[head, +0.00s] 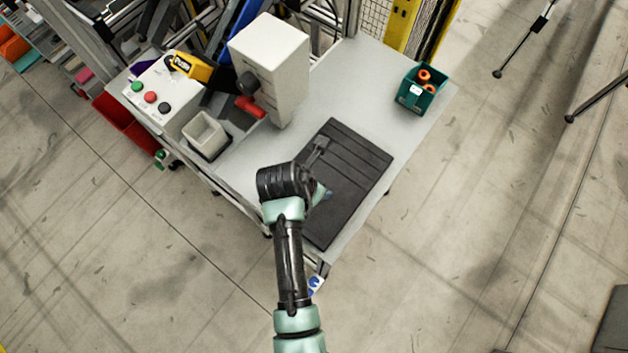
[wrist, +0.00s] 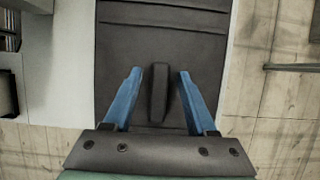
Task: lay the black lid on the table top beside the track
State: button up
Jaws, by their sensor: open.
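A flat black slab (head: 350,185) lies on the grey table top (head: 375,80) and has grooves across its far part. It fills the middle of the wrist view (wrist: 205,55). A raised dark handle (wrist: 157,92), which looks like the black lid's grip, stands on it. I cannot tell where lid and track divide. My gripper (wrist: 157,75) is open, with one blue finger on each side of the handle and a gap on both sides. In the head view my wrist hides the handle and most of my gripper (head: 322,194).
A white block-shaped machine (head: 270,65) with a red part stands at the slab's far left. A grey open bin (head: 205,135) and a button panel (head: 152,95) are further left. A green bin (head: 420,88) with orange rings stands far right. Bare table lies between it and the slab.

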jog(key=v, duration=1.2)
jog(key=w+r+m+t+y, duration=0.1)
jog(key=w+r+m+t, duration=0.6)
jog(key=r, duration=0.7)
jog(key=w+r+m+t+y, duration=0.1)
jog(key=w+r+m+t, duration=0.45)
jog(key=r, duration=0.85)
notch_tip(320, 180, up, 20)
jog(key=d+m+t, duration=0.2)
jog(key=m+t, duration=0.3)
jog(key=m, duration=0.4)
jog(key=s+d+r+m+t, duration=0.1)
jog(key=s+r+m+t, duration=0.5)
jog(key=s+r, duration=0.3)
notch_tip(320, 180, up, 5)
jog(key=shift+s+d+f+m, duration=0.2)
jog(key=shift+s+m, duration=0.15)
jog(key=shift+m, duration=0.4)
